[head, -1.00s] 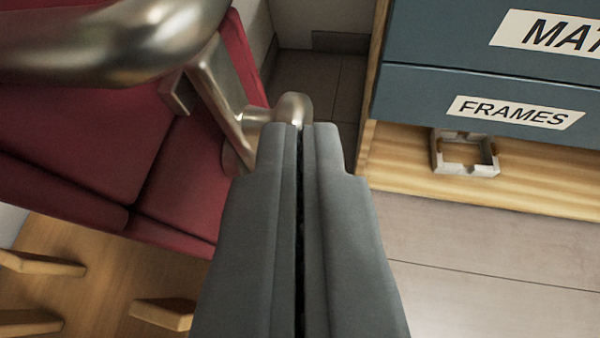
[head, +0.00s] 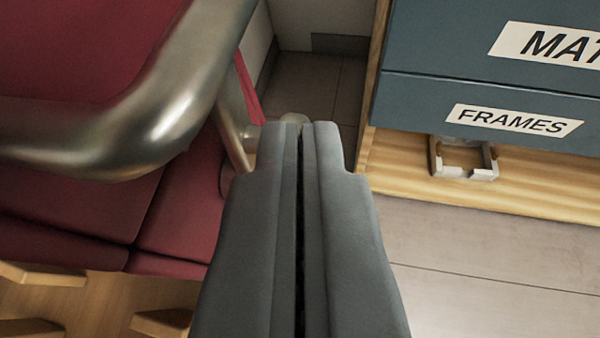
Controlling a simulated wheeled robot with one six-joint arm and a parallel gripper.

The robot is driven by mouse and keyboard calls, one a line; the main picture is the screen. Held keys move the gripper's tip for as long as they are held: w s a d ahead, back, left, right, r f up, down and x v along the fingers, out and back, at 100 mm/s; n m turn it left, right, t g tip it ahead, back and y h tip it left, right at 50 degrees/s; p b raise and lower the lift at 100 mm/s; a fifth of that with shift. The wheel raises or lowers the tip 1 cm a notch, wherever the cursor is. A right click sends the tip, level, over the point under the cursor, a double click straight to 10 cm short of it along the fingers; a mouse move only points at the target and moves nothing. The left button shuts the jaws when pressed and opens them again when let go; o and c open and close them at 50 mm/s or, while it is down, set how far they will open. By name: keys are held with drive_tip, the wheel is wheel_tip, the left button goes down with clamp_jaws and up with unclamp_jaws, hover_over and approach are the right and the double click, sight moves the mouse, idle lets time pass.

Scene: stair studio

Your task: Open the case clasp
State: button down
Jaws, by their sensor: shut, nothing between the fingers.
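My gripper (head: 300,128) is shut and empty, its two dark grey fingers side by side and pointing up the picture. A red case-like body with panels (head: 65,210) fills the left. A thick, bent, brushed-metal bar (head: 165,115) crosses in front of it. No part is clearly recognisable as the clasp.
On the right, a blue drawer labelled FRAMES (head: 420,105) sits under another drawer with a partly cut-off label. A small pale metal bracket (head: 465,158) lies on the wooden ledge (head: 395,165) below. Wooden leg-like pieces (head: 160,322) show at lower left. The grey surface (head: 490,260) at lower right is clear.

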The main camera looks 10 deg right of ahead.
drive_tip(key=shift+w+d+r, duration=0.15)
drive_tip(key=shift+w+d, duration=0.25)
drive_tip(key=shift+w, duration=0.2)
drive_tip(key=shift+w+d+r, duration=0.15)
drive_tip(key=shift+w+d, duration=0.25)
drive_tip(key=shift+w, duration=0.15)
drive_tip(key=shift+r, duration=0.8)
idle(0.4)
drive_tip(key=shift+f, duration=0.1)
